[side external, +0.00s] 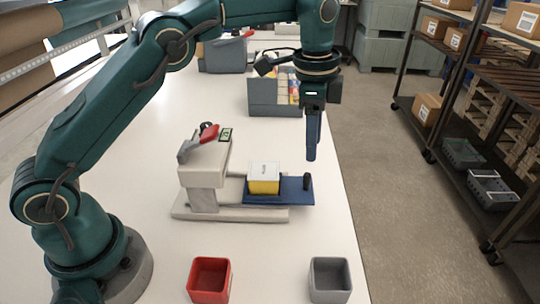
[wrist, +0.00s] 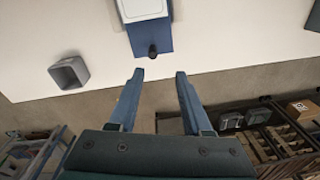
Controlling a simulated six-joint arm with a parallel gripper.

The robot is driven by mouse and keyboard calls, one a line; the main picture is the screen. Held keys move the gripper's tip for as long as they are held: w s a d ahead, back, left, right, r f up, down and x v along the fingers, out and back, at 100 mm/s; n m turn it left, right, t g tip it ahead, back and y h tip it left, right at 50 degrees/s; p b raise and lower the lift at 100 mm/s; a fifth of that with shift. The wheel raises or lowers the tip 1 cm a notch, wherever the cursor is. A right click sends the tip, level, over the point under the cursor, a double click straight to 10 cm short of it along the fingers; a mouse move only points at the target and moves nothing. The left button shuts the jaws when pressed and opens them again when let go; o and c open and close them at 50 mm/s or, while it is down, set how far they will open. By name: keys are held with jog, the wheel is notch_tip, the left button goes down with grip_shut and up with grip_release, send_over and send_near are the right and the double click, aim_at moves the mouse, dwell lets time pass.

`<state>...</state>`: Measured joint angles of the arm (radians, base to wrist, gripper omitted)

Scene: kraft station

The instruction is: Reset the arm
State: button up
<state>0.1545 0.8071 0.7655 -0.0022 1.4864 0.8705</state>
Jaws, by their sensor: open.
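My gripper (side external: 312,155) hangs pointing down above the right edge of the white table, behind and above the blue plate's right end in the side view. In the wrist view my gripper (wrist: 158,75) is open, its two blue fingers well apart with nothing between them. A beige device (side external: 205,165) stands on the table with a blue sliding plate (side external: 262,198). A white-topped yellow block (side external: 264,185) sits on that plate. The plate (wrist: 155,40) and its dark knob (wrist: 152,51) show beyond the fingertips in the wrist view.
A red bin (side external: 193,282) and a grey bin (side external: 314,286) stand at the table's front. A grey divided box (side external: 262,102) and another grey container (side external: 210,62) stand farther back. Shelving (side external: 485,70) stands right of the aisle. The table front between device and bins is clear.

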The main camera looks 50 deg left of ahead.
jog(key=s+a+r+n+t, duration=0.3)
jog(key=s+a+r+n, duration=0.1)
jog(key=s+r, duration=0.75)
jog(key=s+a+f+n+t, duration=0.1)
jog(key=s+a+f+n, duration=0.1)
jog(key=s+f+n, duration=0.5)
jog(key=s+f, duration=0.1)
jog(key=s, duration=0.2)
jog(key=shift+s+f+n+t, duration=0.15)
jog(key=shift+s+n+t, duration=0.15)
jog(key=shift+s+n, duration=0.1)
